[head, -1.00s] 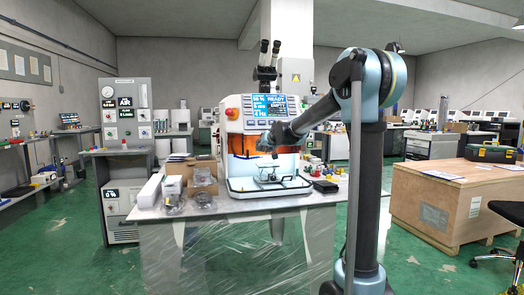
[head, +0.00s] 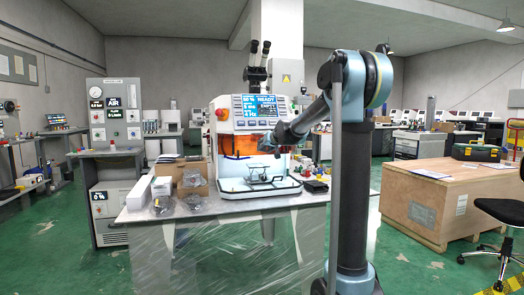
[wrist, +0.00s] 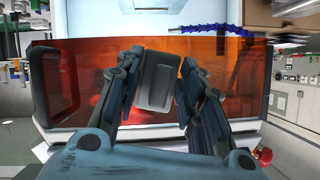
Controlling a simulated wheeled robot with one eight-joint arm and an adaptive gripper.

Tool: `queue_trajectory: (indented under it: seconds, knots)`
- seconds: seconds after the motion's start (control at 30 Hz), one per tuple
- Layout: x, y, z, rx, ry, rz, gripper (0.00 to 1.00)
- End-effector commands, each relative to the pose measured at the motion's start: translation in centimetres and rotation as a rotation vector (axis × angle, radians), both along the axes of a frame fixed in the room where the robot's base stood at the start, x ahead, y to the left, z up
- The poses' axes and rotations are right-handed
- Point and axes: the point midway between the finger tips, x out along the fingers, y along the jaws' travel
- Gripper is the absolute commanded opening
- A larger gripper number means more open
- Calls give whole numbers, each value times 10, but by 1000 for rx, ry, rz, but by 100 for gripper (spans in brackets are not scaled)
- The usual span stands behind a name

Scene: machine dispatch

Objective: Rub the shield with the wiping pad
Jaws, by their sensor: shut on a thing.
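The shield (head: 236,145) is an orange see-through panel on the front of the white benchtop machine. In the wrist view the shield (wrist: 230,85) fills most of the width ahead of my gripper. My gripper (wrist: 158,62) is shut on the wiping pad (wrist: 157,82), a dark grey rounded block held between its two fingers. In the head view my gripper (head: 270,146) is in front of the right part of the shield and hides some of it. The pad is too small to make out there. I cannot tell whether the pad touches the shield.
The machine (head: 222,115) stands on a plastic-wrapped table (head: 190,225). Cardboard boxes (head: 183,170) and clear-wrapped parts (head: 162,206) lie left of it. A blue segmented hose (wrist: 215,29) runs above the shield. A wooden crate (head: 425,205) stands on the right, with green floor between.

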Motion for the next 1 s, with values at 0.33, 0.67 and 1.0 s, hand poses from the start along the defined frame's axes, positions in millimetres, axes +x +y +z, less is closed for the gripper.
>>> queue_trajectory:
  seconds: [0.33,0.67,1.0]
  knots:
    - [4,-12,0,-1,0,0,9]
    - [12,-35,0,-1,0,-2,9]
    - [12,-39,0,-1,0,0,9]
